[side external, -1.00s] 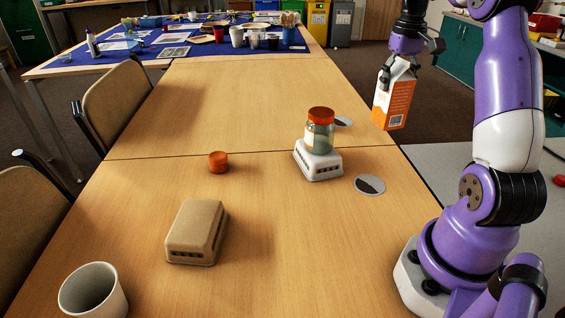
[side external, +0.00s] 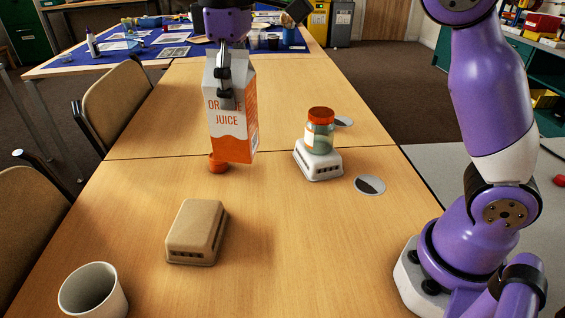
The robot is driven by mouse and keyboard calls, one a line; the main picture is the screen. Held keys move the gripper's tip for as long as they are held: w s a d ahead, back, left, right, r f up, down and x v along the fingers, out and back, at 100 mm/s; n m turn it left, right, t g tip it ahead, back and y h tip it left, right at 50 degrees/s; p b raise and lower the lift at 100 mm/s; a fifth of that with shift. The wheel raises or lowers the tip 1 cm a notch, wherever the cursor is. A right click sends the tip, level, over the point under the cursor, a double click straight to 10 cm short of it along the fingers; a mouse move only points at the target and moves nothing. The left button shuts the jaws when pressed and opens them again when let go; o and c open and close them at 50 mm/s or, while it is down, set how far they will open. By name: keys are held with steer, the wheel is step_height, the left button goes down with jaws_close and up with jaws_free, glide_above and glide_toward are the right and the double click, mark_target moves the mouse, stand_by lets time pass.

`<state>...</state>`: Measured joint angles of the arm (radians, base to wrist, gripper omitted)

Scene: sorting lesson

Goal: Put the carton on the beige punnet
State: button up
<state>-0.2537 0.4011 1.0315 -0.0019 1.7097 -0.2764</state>
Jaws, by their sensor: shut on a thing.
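The carton (side external: 234,138) is an orange and white juice box held upright in the air over the table. My gripper (side external: 226,88) is shut on its top. The beige punnet (side external: 195,232) lies upside down on the table, front left of the carton, with nothing on it. The carton hangs behind and to the right of the punnet, apart from it.
An orange lid (side external: 217,166) lies on the table, partly hidden by the carton. A jar with an orange lid (side external: 320,132) stands on a white upturned punnet (side external: 318,170). A white cup (side external: 93,292) stands at front left.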

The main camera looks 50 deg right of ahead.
steer(key=s+a+n, duration=0.3)
steer(key=s+a, duration=0.5)
steer(key=a, duration=0.5)
steer(key=w+d+f, duration=0.6)
steer(key=w+f, duration=0.3)
steer(key=f, duration=0.2)
steer(key=shift+w, duration=0.1)
steer(key=shift+f, duration=0.1)
steer(key=o, duration=0.8)
